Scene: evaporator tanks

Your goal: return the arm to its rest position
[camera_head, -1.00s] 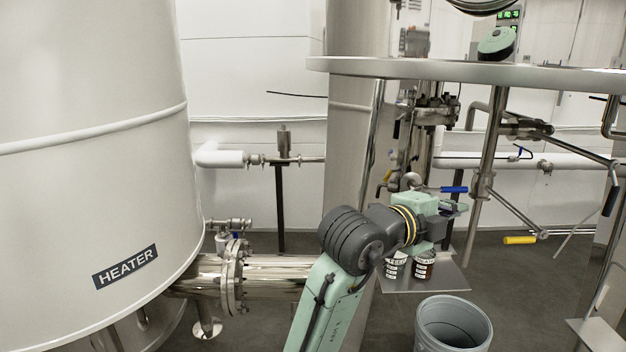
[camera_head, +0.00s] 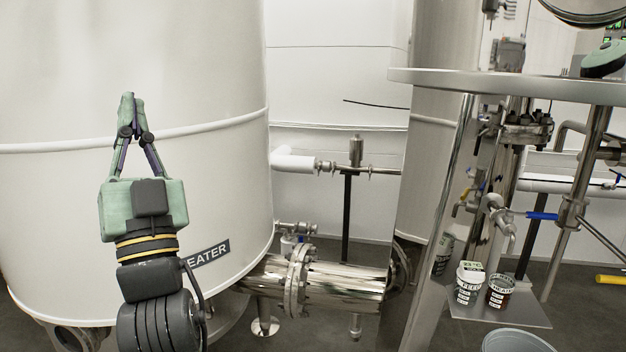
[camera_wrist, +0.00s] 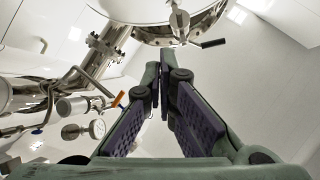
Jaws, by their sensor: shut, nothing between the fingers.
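My gripper (camera_head: 127,98) points upward at the left of the head view, in front of the white heater tank (camera_head: 60,200). Its fingers meet at the tips and hold nothing. In the wrist view the gripper (camera_wrist: 160,68) also shows its fingers closed together, with part of a steel vessel (camera_wrist: 160,28) beyond them.
The heater's flanged pipe (camera_head: 330,280) runs right to a steel column. Two labelled cups, one white (camera_head: 468,284) and one dark (camera_head: 499,290), stand on a small shelf (camera_head: 525,314). A grey bucket (camera_head: 515,342) is below. A round steel platform (camera_head: 510,80) juts in at upper right.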

